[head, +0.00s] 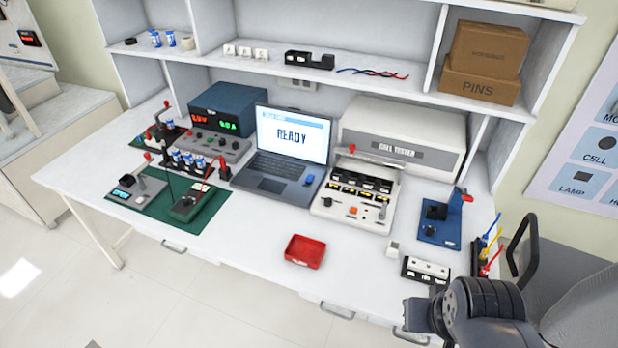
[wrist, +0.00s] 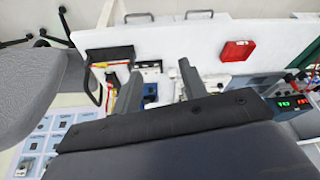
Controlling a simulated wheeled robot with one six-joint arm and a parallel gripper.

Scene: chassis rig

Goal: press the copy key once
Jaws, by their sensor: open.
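No key marked copy can be read in either view. The open laptop (head: 283,150) shows READY on its screen, with its dark keyboard facing the front of the bench. Right of it, the white tester panel (head: 350,210) carries black slots, an orange button (head: 352,211) and other small controls. Any lettering there is too small to read. My gripper (wrist: 158,82) is open in the wrist view, with nothing seen between its two grey fingers. Below the fingers are the bench's right end and a blue fixture (wrist: 150,92). The fingertips cannot be made out in the head view.
A red tray (head: 305,251) sits near the front edge of the white bench (head: 250,245). A blue stand (head: 441,225), a white switch strip (head: 425,270) and coloured leads (head: 490,248) crowd the right end. A green mat (head: 150,215) with meters is at left. The bench front centre is mostly clear.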

